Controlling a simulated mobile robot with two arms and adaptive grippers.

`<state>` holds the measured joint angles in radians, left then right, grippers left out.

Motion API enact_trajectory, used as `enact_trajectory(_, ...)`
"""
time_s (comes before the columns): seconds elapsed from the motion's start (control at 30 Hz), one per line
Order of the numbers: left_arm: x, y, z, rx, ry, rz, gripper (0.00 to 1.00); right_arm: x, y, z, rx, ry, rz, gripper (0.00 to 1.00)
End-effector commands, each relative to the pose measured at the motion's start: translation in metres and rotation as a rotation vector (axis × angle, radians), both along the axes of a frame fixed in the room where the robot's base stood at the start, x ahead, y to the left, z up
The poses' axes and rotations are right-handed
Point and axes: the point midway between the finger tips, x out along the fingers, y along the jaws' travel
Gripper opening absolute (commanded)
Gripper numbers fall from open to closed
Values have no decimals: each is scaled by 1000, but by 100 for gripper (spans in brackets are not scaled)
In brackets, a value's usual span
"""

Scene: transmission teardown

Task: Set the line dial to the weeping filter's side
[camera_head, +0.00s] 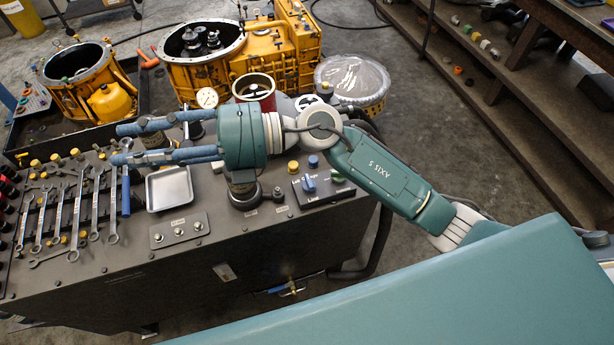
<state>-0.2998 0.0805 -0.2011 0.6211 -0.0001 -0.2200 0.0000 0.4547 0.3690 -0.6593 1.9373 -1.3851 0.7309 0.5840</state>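A small control plate (320,194) on the bench's right side carries a blue knob (308,184), which looks like the line dial, and a green knob (336,176). Its lettering is too small to read surely. Two dark round housings look like the filters: one (243,195) under my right wrist, partly hidden, and one (152,137) seen between my fingers. I cannot tell which one weeps. My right gripper (122,144) reaches left over the bench, its two blue fingers apart, well left of the plate. I see nothing held between them. My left gripper is out of view.
A metal tray (170,205) and several wrenches (75,220) lie at left. A yellow button (293,166) and a blue button (313,160) sit behind the plate. A gauge (207,97) and yellow transmission housings (215,60) stand behind. Shelving (520,110) is at right.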

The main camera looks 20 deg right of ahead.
Motion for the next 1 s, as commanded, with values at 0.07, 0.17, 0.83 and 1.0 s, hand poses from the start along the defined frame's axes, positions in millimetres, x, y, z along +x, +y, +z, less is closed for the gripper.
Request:
enact_trajectory(0.07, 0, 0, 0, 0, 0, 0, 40, -5, -4, -58, -279, -68, 104, 36)
enact_trajectory(0.17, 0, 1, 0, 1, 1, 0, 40, 5, -43, -131, -652, -98, 182, 36)
enact_trajectory(0.83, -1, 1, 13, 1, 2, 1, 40, 71, -280, -222, -1647, 82, 70, 36)
enact_trajectory(1.0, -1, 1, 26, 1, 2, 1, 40, 70, -279, -255, -1645, 80, 72, 36)
